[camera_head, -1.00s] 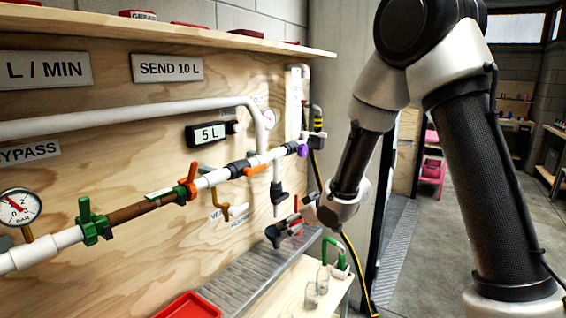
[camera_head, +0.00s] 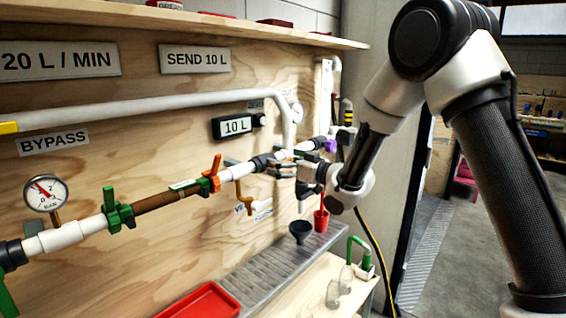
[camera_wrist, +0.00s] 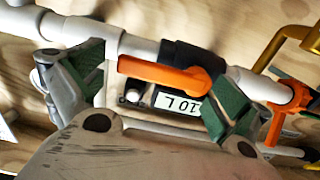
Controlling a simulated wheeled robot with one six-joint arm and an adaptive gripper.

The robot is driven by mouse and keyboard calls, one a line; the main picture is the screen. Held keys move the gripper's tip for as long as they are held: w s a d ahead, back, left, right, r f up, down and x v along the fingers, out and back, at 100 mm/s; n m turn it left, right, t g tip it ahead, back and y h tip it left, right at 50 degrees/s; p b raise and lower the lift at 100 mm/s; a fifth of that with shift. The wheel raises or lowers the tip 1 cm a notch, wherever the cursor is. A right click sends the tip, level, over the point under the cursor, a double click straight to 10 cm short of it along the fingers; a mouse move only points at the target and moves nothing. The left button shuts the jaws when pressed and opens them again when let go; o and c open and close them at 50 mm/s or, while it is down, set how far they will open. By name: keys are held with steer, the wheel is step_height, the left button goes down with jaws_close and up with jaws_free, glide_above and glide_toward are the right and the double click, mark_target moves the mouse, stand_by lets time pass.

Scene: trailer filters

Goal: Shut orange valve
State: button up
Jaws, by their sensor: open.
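An orange lever handle (camera_wrist: 165,75) on a black fitting lies roughly along the white pipe in the wrist view. It shows between the two green-padded fingers of my gripper (camera_wrist: 155,90), which is open; whether they touch the lever is unclear. In the head view my gripper (camera_head: 288,164) is at the pipe, right of the black fitting, and largely hides this lever. A second orange valve handle (camera_head: 215,172) stands across the pipe farther left, beside the brown filter section. It also shows at the right of the wrist view (camera_wrist: 283,115).
A green valve (camera_head: 118,210) sits left of the brown section. The digital display (camera_head: 236,126) reads 10 L. A purple handle (camera_head: 325,145) is to the right. A dark funnel (camera_head: 301,229), red container (camera_head: 321,219) and red tray (camera_head: 205,301) are below. A brass pipe (camera_head: 240,198) hangs under the line.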

steer(key=shift+w+a, duration=0.1)
steer(key=shift+a, duration=0.05)
steer(key=c, duration=1.5)
steer(key=shift+o, duration=0.2)
